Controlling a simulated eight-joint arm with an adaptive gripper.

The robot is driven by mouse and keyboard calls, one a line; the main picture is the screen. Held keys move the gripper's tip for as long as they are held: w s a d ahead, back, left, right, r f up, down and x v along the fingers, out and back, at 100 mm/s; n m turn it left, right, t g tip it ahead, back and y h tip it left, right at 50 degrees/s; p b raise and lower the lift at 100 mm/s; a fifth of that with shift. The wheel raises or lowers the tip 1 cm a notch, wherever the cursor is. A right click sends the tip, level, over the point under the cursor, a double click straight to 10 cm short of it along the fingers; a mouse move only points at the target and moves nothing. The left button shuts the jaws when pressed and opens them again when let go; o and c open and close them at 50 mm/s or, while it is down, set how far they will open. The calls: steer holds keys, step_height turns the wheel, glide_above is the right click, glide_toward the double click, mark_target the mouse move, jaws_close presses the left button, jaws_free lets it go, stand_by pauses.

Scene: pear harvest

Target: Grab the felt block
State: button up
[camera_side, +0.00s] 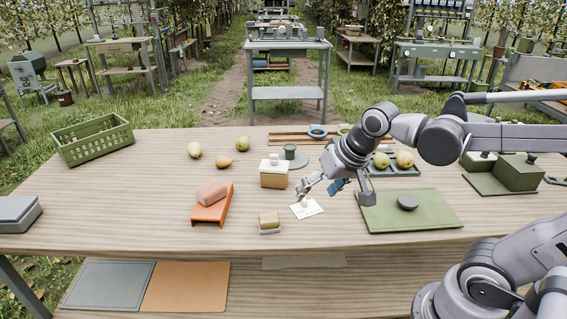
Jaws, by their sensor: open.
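My gripper (334,194) is open above the right-middle of the wooden table, its fingers spread, with no object clearly held. A small blue piece (338,184) shows between the fingers; I cannot tell whether it belongs to the gripper. Two blocks could be the felt block, and I cannot tell which. A small tan block with a pale grey base (269,222) sits near the front middle, left of my gripper and apart from it. A reddish-brown block (212,193) lies on an orange tray (208,215) farther left.
A white card (307,209) lies below my left finger. A green mat (420,218) with a dark disc (407,202) is to the right. A tan box with a white top (274,175) stands behind the small block. A green crate (95,140) is at the back left.

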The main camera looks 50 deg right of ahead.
steer(key=w+m+g, duration=0.2)
steer(key=w+m, duration=0.3)
steer(key=m, duration=0.1)
steer(key=m+g, duration=0.4)
steer(key=m, duration=1)
glide_above(269, 217)
step_height(269, 217, down, 10)
steer(key=shift+w+f+m, duration=0.2)
steer(key=shift+f+m, duration=0.1)
steer(key=shift+f, duration=0.05)
step_height(269, 217, down, 11)
steer(key=shift+s+r, duration=0.15)
steer(key=shift+r, duration=0.05)
steer(key=c, duration=1.2)
